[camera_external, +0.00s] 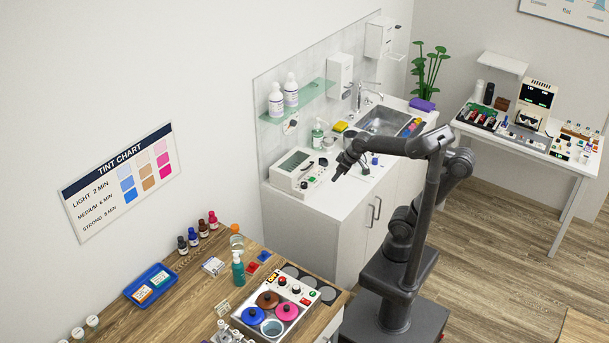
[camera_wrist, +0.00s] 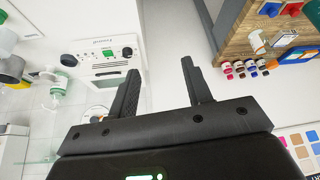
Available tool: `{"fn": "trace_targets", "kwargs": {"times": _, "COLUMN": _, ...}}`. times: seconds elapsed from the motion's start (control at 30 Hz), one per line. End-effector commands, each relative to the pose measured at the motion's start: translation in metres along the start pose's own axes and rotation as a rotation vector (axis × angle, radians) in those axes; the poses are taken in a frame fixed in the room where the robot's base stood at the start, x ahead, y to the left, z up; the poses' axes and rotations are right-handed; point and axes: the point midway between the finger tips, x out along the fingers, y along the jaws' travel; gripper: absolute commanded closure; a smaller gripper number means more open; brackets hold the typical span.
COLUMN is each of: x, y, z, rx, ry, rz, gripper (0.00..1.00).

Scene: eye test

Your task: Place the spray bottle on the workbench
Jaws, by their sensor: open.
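A teal pump-topped bottle (camera_external: 238,270) stands upright on the wooden workbench (camera_external: 205,285) at the lower left in the external view. A pale bottle with a green pump (camera_external: 317,135) stands on the white sink counter (camera_external: 345,195); in the wrist view it also shows at left (camera_wrist: 58,88). I cannot tell for certain which is the spray bottle. My gripper (camera_external: 350,172) is over the counter, near the white instrument box (camera_external: 300,172). In the wrist view my gripper (camera_wrist: 160,68) is open with nothing between its fingers. The workbench (camera_wrist: 238,42) shows there at upper right.
The workbench bears a warmer (camera_external: 272,310) with coloured pots, a blue tray (camera_external: 151,285) and several small bottles. A glass shelf (camera_external: 308,100) with two white bottles hangs above the counter. A white table (camera_external: 575,168) with equipment stands at right.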

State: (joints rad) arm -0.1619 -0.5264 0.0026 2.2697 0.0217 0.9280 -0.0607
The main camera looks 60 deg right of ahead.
Motion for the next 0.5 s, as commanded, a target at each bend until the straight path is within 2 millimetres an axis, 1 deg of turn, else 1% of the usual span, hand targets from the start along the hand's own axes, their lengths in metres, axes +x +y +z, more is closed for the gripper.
{"fn": "trace_targets", "kwargs": {"times": 0.03, "x": -0.001, "y": 0.011, "z": 0.021, "rx": 0.044, "ry": 0.007, "rz": 0.021, "gripper": 0.55}}
{"fn": "trace_targets", "kwargs": {"times": 0.1, "x": 0.0, "y": 0.022, "z": 0.046, "rx": 0.093, "ry": 0.012, "rz": 0.045, "gripper": 0.55}}
{"fn": "trace_targets", "kwargs": {"times": 0.2, "x": 0.003, "y": 0.032, "z": 0.072, "rx": 0.147, "ry": 0.018, "rz": 0.071, "gripper": 0.55}}
{"fn": "trace_targets", "kwargs": {"times": 0.3, "x": 0.006, "y": 0.037, "z": 0.089, "rx": 0.179, "ry": 0.02, "rz": 0.087, "gripper": 0.55}}
{"fn": "trace_targets", "kwargs": {"times": 0.4, "x": 0.007, "y": 0.039, "z": 0.096, "rx": 0.194, "ry": 0.02, "rz": 0.093, "gripper": 0.55}}
{"fn": "trace_targets", "kwargs": {"times": 0.5, "x": 0.007, "y": 0.039, "z": 0.097, "rx": 0.196, "ry": 0.02, "rz": 0.094, "gripper": 0.55}}
